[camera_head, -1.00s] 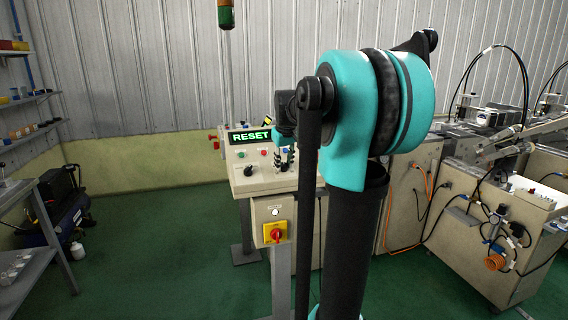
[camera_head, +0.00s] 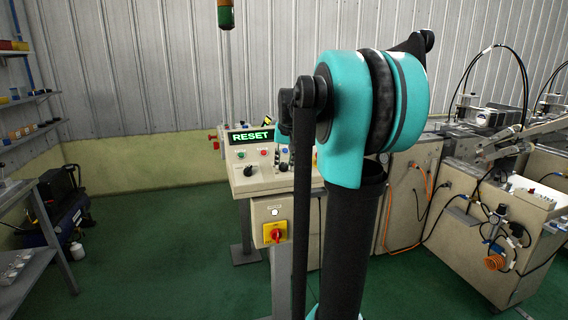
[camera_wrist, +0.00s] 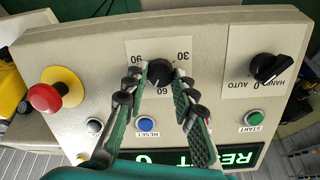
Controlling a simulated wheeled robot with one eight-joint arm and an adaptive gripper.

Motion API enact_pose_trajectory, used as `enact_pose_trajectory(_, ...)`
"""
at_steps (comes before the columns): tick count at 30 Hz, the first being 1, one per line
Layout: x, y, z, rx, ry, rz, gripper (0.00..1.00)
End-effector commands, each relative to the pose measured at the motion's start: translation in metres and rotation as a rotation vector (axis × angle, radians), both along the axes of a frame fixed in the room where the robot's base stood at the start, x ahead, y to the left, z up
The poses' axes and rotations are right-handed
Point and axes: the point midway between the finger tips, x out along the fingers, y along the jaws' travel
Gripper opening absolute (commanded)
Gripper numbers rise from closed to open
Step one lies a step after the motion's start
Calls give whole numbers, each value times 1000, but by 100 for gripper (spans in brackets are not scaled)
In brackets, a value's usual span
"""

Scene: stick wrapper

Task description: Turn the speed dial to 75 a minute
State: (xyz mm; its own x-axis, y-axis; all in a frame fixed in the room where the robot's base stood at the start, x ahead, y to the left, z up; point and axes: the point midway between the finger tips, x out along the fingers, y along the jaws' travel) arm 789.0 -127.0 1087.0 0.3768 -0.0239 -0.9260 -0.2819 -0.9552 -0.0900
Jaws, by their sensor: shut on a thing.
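The speed dial (camera_wrist: 160,70) is a round black knob on the beige panel, with the marks 30, 60 and 90 around it in the wrist view. That view shows the panel upside down. My gripper (camera_wrist: 161,78) reaches in from the display side, with one finger on each side of the dial, shut on it. The fingers cover part of the dial's scale. I cannot make out the pointer's exact reading. In the head view the dial (camera_head: 284,167) is small beside my arm, which hides most of the gripper.
A black HAND/AUTO selector (camera_wrist: 272,68), a green START button (camera_wrist: 252,117), a blue RESET button (camera_wrist: 147,124) and a red emergency stop (camera_wrist: 45,97) surround the dial. The lit display (camera_head: 250,136) reads RESET. A yellow-red switch (camera_head: 275,232) sits below the panel.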

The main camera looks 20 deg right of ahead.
Motion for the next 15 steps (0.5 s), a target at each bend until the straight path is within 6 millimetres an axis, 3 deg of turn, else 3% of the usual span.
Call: enact_pose_trajectory(15,0,-2,0,196,1,-369,0)
